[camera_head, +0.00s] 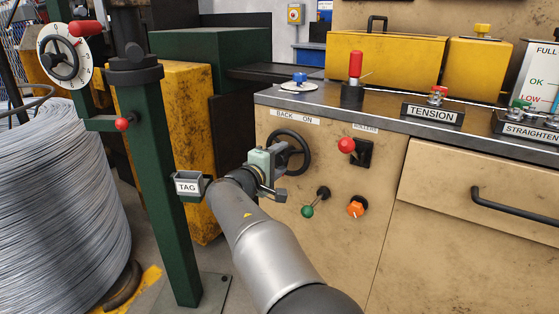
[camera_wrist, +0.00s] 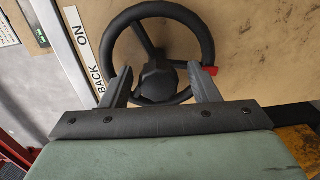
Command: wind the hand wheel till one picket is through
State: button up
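The black hand wheel (camera_head: 307,149) stands out from the beige cabinet front, under a "BACK ON" label. In the wrist view the hand wheel (camera_wrist: 206,36) shows its round rim, hub and spokes, with a red mark (camera_wrist: 211,70) on the rim at the right. My gripper (camera_head: 279,172) is at the wheel. In the wrist view my gripper (camera_wrist: 160,72) is open, its fingers on either side of the hub and overlapping the lower rim. I cannot tell whether they touch the wheel. No picket can be made out.
A green post (camera_head: 168,210) with a TAG box (camera_head: 187,186) stands to the left, near my arm. A wire coil (camera_head: 55,205) is beyond it.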

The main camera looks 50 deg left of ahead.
jog(key=p+v, duration=0.3)
jog(key=v, duration=1.4)
jog(key=shift+s, duration=0.15)
jog(key=shift+d, duration=0.15)
